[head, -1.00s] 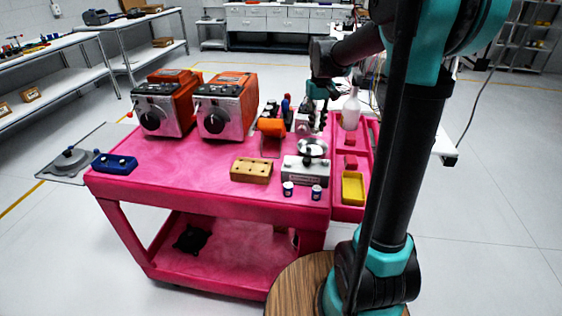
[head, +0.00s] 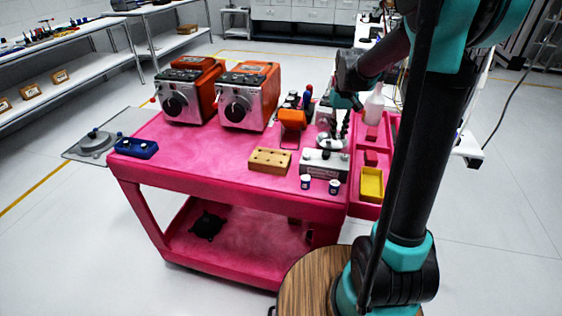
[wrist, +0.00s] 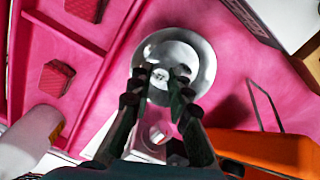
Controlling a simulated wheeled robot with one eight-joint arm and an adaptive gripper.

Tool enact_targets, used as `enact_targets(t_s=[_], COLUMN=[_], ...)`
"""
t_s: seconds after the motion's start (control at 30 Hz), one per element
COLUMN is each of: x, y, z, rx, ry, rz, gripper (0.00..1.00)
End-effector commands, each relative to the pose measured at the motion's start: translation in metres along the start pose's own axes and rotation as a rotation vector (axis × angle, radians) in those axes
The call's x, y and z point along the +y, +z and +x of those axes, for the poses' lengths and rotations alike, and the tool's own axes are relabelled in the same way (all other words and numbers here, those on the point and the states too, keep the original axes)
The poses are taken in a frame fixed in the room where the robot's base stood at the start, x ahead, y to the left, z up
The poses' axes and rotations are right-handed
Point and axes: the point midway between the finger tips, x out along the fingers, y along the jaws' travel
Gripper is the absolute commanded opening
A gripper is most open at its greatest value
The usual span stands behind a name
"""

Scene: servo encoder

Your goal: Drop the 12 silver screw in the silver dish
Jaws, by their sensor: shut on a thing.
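The silver dish (wrist: 207,64) is a round shiny bowl in the upper middle of the wrist view. In the head view the dish (head: 328,143) shows small, partly behind my fingers. My gripper (wrist: 160,75) points down over the dish, its two dark fingertips apart in front of the bowl's near half. A small bright silver piece (wrist: 160,78), likely the screw, shows between the fingertips, hard to tell from the shiny dish behind it. In the head view my gripper (head: 341,126) is low over the right part of the pink cart (head: 215,160).
A grey box (head: 325,163) and two small blue-and-white caps (head: 306,183) stand in front of the dish. A wooden block (head: 270,160), an orange part (head: 292,118) and two orange machines (head: 247,97) are to the left. A yellow tray (head: 371,184) and white bottle (head: 374,107) are right.

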Motion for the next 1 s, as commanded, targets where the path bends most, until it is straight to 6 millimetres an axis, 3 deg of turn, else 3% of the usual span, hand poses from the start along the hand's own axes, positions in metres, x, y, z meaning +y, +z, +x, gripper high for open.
enact_targets(t_s=[0.07,0.1,0.3,0.67,0.77,1.0], x=[0.000,0.000,0.000,0.000,0.000,0.000], y=[0.000,0.000,0.000,0.000,0.000,0.001], z=[0.000,0.000,0.000,-0.005,-0.017,-0.065], rx=[0.000,0.000,0.000,0.000,0.000,0.000], ry=[0.000,0.000,0.000,0.000,0.000,0.000], rz=[0.000,0.000,0.000,0.000,0.000,0.000], gripper=[0.00,0.20,0.42,0.42,0.42,0.42])
